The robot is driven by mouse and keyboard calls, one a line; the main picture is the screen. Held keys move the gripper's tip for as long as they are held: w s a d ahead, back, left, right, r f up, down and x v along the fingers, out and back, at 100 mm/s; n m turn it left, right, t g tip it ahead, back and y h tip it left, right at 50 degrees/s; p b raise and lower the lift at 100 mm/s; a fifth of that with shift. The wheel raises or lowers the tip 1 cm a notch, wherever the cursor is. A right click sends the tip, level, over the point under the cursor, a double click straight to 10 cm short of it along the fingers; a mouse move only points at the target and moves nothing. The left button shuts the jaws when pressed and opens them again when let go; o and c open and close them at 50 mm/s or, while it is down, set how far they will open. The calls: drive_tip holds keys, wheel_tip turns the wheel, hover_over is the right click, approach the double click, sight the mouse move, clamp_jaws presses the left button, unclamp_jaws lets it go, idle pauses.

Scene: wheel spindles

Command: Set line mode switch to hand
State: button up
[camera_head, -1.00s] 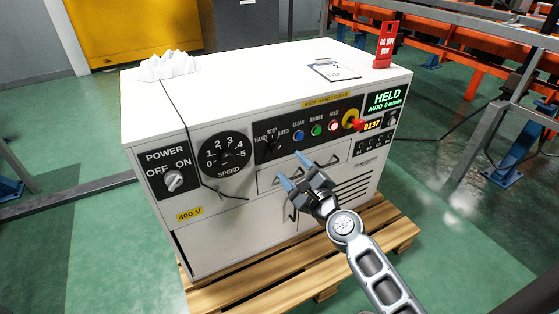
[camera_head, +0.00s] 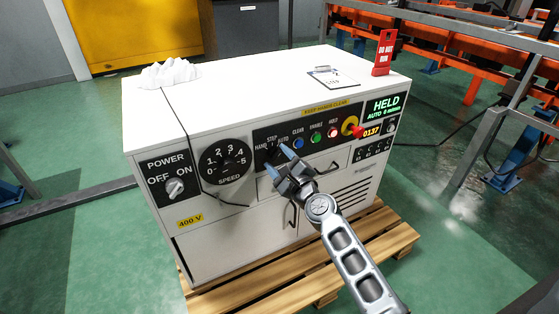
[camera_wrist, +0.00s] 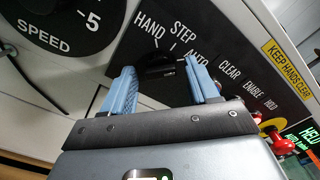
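The line mode switch is a small black knob (camera_wrist: 158,66) on the black panel, under the labels HAND, STEP and AUTO; in the head view it is largely hidden by my fingers. My gripper (camera_head: 279,161) is in front of the panel. In the wrist view my gripper (camera_wrist: 161,85) is open, with one blue fingertip to the left of the knob and one to the right, under AUTO. Contact with the knob cannot be told. The knob's pointer is too dark to read. The display (camera_head: 385,107) reads HELD and AUTO.
The speed dial (camera_head: 227,162) and power switch (camera_head: 174,187) are left of the mode switch. The blue clear (camera_head: 298,144), green enable and red hold buttons and a red emergency knob (camera_head: 354,131) are to its right. Drawer handles are below.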

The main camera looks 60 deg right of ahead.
drive_tip(key=c, duration=0.9)
drive_tip(key=n, duration=0.4)
drive_tip(key=shift+f+n+b, duration=0.1)
drive_tip(key=shift+n+b, duration=0.3)
drive_tip(key=n+b, duration=0.1)
drive_tip(key=n, duration=0.3)
drive_tip(key=shift+n, duration=0.3)
drive_tip(key=n, duration=0.4)
drive_tip(key=shift+f+b, duration=0.1)
drive_tip(key=shift+b, duration=0.3)
drive_tip(key=shift+n+b, duration=0.5)
drive_tip(key=shift+n, duration=1.7)
